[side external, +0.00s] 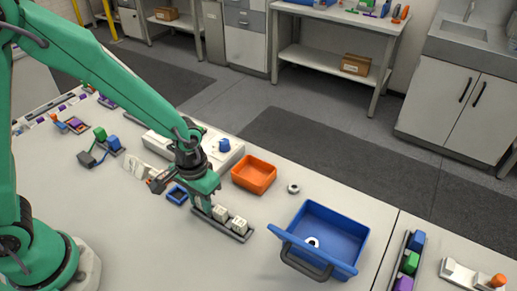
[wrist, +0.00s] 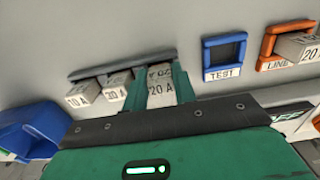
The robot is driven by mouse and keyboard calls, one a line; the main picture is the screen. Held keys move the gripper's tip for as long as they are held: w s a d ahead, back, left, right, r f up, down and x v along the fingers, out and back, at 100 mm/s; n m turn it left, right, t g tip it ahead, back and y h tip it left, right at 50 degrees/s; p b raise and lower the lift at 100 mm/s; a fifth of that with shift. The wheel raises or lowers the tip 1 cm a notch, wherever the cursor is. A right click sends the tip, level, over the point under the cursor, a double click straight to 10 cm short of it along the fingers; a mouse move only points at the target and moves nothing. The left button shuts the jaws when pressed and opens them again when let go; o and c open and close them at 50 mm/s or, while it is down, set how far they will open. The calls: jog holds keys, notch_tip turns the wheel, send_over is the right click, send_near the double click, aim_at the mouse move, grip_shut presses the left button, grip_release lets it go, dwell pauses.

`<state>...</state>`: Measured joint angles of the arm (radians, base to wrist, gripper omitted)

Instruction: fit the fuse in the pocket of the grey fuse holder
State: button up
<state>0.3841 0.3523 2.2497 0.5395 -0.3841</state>
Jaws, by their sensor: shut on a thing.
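My gripper (side external: 206,205) is over the left end of a long grey holder (side external: 238,238). In the wrist view, the green fingers (wrist: 158,78) are shut on a pale fuse marked 20 A (wrist: 160,95), at the right end of the grey holder (wrist: 122,66). I cannot tell whether this fuse is seated or lifted a little; the fingers hide it in the side view. Two other pale fuses stand in the same holder, one marked 10 A (wrist: 83,93) and one marked 20 A (wrist: 115,92).
An empty blue square frame labelled TEST (wrist: 224,73) is beside the holder. An orange frame labelled LINE (wrist: 268,45) has a 20 A fuse (wrist: 298,46) at it. An orange tray (side external: 254,186) and a blue bin (side external: 345,226) stand nearby.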

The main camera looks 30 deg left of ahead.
jog(key=shift+f, duration=0.15)
jog(key=o, duration=1.1)
jog(key=shift+c, duration=0.2)
jog(key=shift+r, duration=3.9)
